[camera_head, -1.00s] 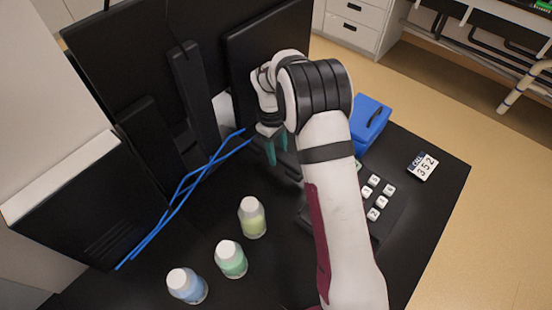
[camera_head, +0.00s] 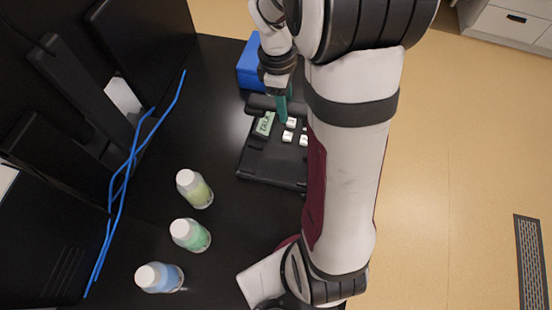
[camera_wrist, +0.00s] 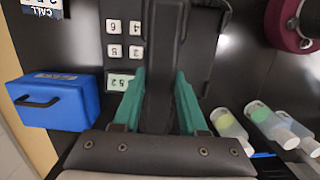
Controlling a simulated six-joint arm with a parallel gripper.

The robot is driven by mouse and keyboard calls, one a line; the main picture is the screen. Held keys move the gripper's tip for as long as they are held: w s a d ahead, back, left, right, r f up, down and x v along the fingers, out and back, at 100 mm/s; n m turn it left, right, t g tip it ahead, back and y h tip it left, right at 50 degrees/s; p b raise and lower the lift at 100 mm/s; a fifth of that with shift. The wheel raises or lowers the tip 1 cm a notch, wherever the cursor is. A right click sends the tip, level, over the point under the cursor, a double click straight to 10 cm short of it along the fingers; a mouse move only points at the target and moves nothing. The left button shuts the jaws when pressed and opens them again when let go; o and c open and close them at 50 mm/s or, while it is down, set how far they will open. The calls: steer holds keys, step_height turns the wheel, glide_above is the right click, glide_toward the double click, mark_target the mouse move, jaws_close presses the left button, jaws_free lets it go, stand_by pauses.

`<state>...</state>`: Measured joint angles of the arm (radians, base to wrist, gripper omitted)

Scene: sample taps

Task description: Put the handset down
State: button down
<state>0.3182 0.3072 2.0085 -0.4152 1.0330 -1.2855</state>
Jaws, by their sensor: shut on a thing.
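My gripper (camera_head: 283,110) is over the phone base, its teal fingers closed on the dark handset (camera_head: 259,103). In the wrist view, the handset (camera_wrist: 162,95) runs up the picture between the fingers. The black phone base (camera_head: 262,168) lies on the dark table. Its small display (camera_head: 264,124) and white keys (camera_head: 290,124) show in the head view. In the wrist view, the handset is between the keys (camera_wrist: 114,51) and the base's cradle side (camera_wrist: 207,45). Whether the handset touches the base I cannot tell. My arm hides the right of the base.
A blue box (camera_head: 249,63) with a handle stands beyond the phone. Three white-capped bottles stand left of it: yellow-green (camera_head: 197,191), green (camera_head: 192,236) and blue (camera_head: 162,278). Blue cables (camera_head: 135,150) and black monitors are farther left. A printed card (camera_wrist: 42,7) lies near the box.

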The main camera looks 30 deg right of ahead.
steer(key=s+d, duration=0.3)
steer(key=s, duration=0.6)
glide_above(281, 167)
step_height(281, 167, down, 6)
steer(key=shift+a+f, duration=0.15)
steer(key=shift+f, duration=0.1)
steer(key=shift+w+f, duration=0.1)
steer(key=shift+f, duration=1.9)
steer(key=shift+f, duration=0.15)
steer(key=shift+c, duration=2.2)
jaws_free()
